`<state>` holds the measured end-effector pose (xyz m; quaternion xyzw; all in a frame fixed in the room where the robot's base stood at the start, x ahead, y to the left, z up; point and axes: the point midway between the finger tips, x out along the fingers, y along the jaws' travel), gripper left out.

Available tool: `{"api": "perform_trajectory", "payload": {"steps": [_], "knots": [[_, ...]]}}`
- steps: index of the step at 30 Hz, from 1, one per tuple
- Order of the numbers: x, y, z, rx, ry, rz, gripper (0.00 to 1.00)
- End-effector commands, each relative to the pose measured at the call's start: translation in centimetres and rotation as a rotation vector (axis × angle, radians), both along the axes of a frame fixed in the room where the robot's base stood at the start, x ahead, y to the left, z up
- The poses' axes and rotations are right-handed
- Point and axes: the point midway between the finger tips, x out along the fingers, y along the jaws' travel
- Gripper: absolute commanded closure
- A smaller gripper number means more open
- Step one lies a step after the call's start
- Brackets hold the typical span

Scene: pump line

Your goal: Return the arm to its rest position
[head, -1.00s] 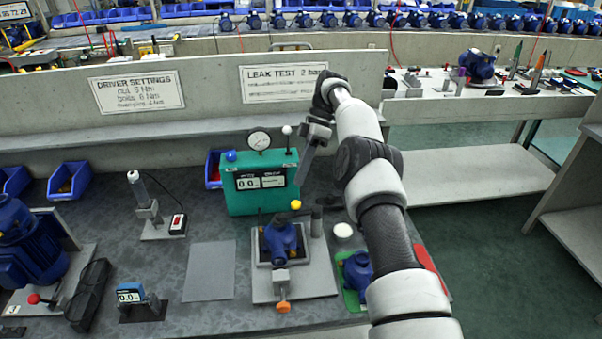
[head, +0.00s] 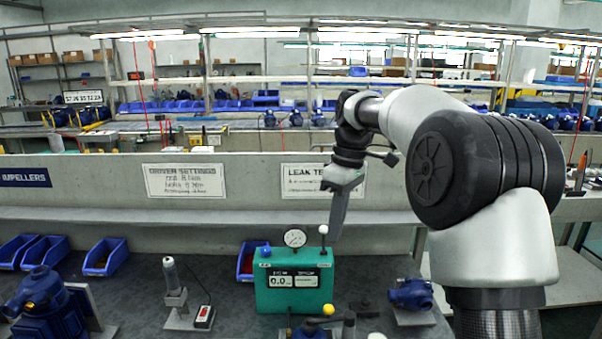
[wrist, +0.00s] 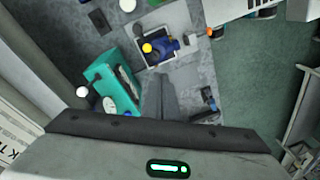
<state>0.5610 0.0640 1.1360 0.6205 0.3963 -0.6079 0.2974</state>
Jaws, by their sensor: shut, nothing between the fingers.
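My gripper (head: 336,236) hangs from my raised, bent arm in the head view, fingers pointing down. Its fingers are shut with nothing between them. In the wrist view the shut fingers (wrist: 168,90) show as a grey shape above the bench. The green box also shows there (wrist: 106,84), left of the fingers. My upper arm fills the right of the head view and hides part of the panel and bench.
A blue pump (head: 411,293) sits on a grey plate right of the box. The fixture with a blue pump (wrist: 161,46) is in the wrist view. A screwdriver stand (head: 175,293), blue bins (head: 105,257) and a larger blue pump (head: 45,305) stand to the left.

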Motion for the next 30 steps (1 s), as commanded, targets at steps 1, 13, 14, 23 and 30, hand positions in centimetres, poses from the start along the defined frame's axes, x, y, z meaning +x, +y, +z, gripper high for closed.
{"api": "perform_trajectory", "payload": {"steps": [1, 13, 14, 23, 30], "knots": [[-2.0, -0.3, 1.8, -0.025, -0.034, -0.061, 1.00], [-17.7, -4.0, 5.4, -0.051, -0.279, -0.614, 1.00], [-18.8, -4.2, 5.2, -0.043, -0.294, -0.651, 1.00], [-26.1, -5.9, 2.0, 0.046, -0.392, -0.919, 1.00], [-29.2, -6.4, 1.4, 0.113, -0.432, -1.046, 1.00]]}}
